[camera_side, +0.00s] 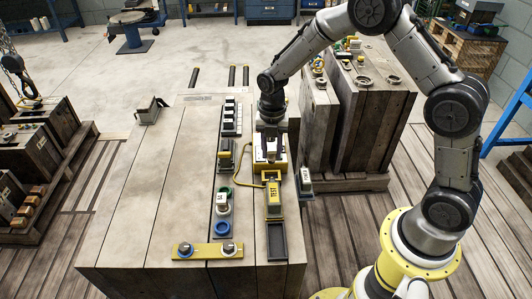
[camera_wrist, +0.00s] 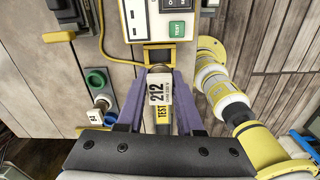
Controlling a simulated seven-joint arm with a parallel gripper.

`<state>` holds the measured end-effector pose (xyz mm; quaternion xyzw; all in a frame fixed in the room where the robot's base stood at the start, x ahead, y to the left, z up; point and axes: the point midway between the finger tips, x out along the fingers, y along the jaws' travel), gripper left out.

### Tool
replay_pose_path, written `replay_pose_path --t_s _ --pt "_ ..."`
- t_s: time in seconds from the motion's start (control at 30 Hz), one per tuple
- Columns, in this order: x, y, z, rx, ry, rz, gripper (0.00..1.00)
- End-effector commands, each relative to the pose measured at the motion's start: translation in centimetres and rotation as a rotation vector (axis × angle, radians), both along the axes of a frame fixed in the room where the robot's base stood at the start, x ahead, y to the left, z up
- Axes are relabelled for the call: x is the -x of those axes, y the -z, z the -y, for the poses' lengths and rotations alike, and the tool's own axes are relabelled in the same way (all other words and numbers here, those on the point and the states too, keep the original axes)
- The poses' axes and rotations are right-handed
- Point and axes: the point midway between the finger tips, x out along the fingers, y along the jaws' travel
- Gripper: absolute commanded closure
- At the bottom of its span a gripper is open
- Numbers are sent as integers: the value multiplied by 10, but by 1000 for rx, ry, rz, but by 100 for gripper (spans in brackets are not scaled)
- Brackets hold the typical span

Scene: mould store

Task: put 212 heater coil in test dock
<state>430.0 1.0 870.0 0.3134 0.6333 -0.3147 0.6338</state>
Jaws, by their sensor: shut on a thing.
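My gripper (camera_wrist: 160,80) has two purple fingers shut on the 212 heater coil (camera_wrist: 157,92), whose white label reads 212. In the side view my gripper (camera_side: 268,152) points down over the test station, and the coil is mostly hidden there. The test dock (camera_side: 273,195) is a narrow strip on the table with a yellow TEST plate. That yellow plate also shows in the wrist view (camera_wrist: 163,121), just below the 212 label. I cannot tell whether the coil touches the dock.
The tester box (camera_wrist: 172,20) with a green TEST label stands beyond the fingers. A yellow hose (camera_side: 241,180) loops left of it. A row of coloured rings and blocks (camera_side: 223,197) runs along the left. A labelled block (camera_side: 305,180) is at the table's right edge.

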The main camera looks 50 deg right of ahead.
Motion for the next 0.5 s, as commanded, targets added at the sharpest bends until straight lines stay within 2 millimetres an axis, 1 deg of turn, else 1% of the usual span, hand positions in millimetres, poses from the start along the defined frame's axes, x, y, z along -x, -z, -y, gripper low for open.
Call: replay_pose_path --t_s 0.17,0.5 --pt "1 11 0 0 1 -2 100" --pt "1 40 0 0 1 -2 100"
